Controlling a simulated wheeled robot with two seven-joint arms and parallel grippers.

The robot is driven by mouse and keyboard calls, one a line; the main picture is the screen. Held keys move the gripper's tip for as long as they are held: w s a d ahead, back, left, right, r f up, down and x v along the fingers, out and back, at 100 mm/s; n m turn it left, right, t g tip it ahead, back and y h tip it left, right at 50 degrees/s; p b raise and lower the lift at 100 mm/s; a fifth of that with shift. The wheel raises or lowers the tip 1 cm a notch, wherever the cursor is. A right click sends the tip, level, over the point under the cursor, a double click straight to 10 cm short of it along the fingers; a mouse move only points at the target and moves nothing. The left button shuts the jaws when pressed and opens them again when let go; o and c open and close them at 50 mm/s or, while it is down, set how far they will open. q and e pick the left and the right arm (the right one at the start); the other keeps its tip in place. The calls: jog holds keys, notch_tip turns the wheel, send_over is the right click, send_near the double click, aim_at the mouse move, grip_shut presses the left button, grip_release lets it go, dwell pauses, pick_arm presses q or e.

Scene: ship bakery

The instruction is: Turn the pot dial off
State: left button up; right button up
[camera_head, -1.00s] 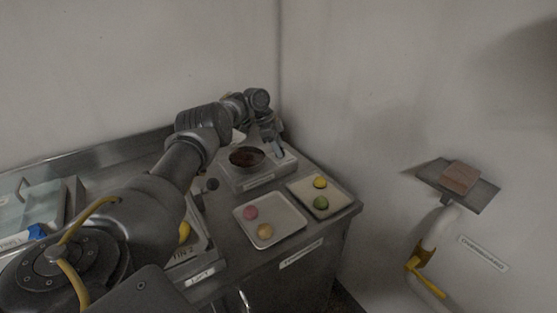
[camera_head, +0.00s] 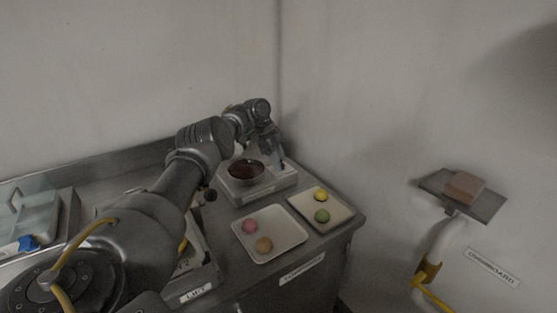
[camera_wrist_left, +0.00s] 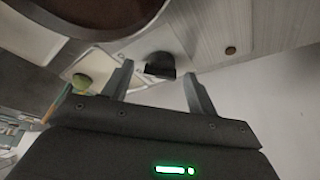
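The pot (camera_head: 246,172) with dark brown contents sits on a pale heating unit (camera_head: 262,188) near the wall corner. In the left wrist view the pot (camera_wrist_left: 100,14) fills the top left. The black dial (camera_wrist_left: 161,66) shows there on a pale surface, between the two fingertips. My left gripper (camera_head: 279,157) reaches over the right end of the heating unit; it also shows in the left wrist view (camera_wrist_left: 157,71). Its fingers are apart, one on each side of the dial; I cannot tell whether they touch it. In the head view the dial is not clearly visible. My right gripper is not in view.
A tray (camera_head: 279,254) with pink and orange round sweets and a tray (camera_head: 342,213) with yellow and green ones stand in front of the heating unit. A glass-like box (camera_head: 35,212) stands at left. A wall shelf (camera_head: 484,210) holds a brown block (camera_head: 463,187).

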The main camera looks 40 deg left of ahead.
pick_arm(q)
jog(key=b+v, duration=0.1)
jog(key=v, duration=0.9)
jog(key=shift+r, duration=0.4)
jog(key=shift+s+a, duration=0.1)
jog(key=shift+a, duration=0.05)
